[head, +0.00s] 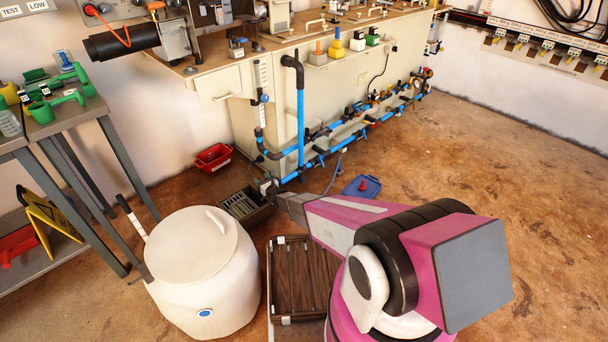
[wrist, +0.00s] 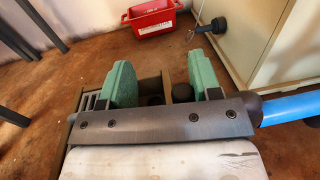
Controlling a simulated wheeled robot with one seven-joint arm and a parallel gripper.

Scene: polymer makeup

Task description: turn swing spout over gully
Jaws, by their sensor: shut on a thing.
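My gripper (wrist: 160,76) has its two green fingers on either side of a dark piece, which I take to be the swing spout (wrist: 182,92); the gripper body hides most of it. The gully (head: 240,212), an open brown box with a grating, lies on the floor just left of my gripper. Its grating (wrist: 90,101) also shows left of the fingers in the wrist view.
A red bin (head: 213,158) stands behind the gully. A white lidded drum (head: 205,280) stands in front of it. A dark wooden slatted thing (head: 303,280) lies beside my arm. The floor at right is clear.

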